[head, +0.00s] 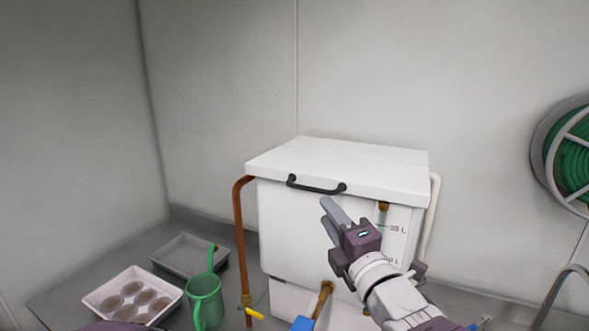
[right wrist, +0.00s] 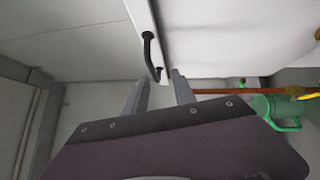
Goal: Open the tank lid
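The white tank (head: 285,226) stands on the counter with its flat white lid (head: 350,162) shut on top. A black bar handle (head: 316,188) is fixed along the lid's front edge. My right gripper (head: 329,208) is in front of the tank, a little below and to the right of the handle, apart from it. In the right wrist view the handle (right wrist: 149,55) is just beyond my two fingertips (right wrist: 160,79), which are spread with nothing between them. My left gripper is not in view.
A copper pipe (head: 239,225) with a yellow valve lever runs down the tank's left side, a pale pipe (head: 433,215) down its right. A green watering can (head: 205,300), a white tray (head: 104,292) of round items and a grey tray (head: 185,258) stand left. A hose reel (head: 570,155) hangs right.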

